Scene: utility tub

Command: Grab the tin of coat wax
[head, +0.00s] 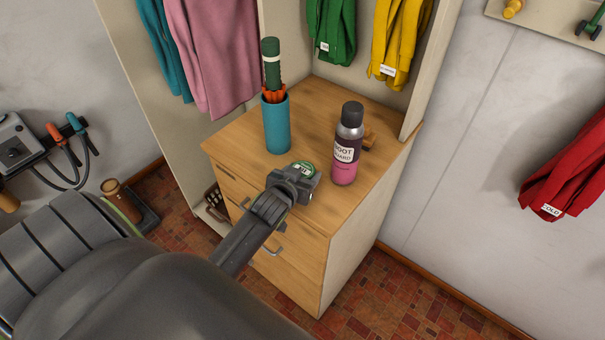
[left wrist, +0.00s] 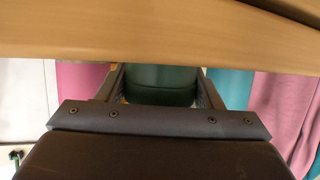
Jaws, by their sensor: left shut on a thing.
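The tin of coat wax (head: 304,167) is a small round green tin with a pale label on its lid. It is at the front edge of the wooden cabinet top, between the teal holder and the spray can. My left gripper (head: 309,175) is shut on it, and the gripper hides much of its side. In the left wrist view the dark green side of the tin (left wrist: 161,84) sits between the two fingers. I cannot tell if the tin touches the wood. My right gripper is in neither view.
A pink and black boot guard can (head: 345,150) stands close on the right of the tin. A teal holder (head: 277,125) with umbrellas stands behind left. The wooden cabinet (head: 230,145) has drawers with handles below.

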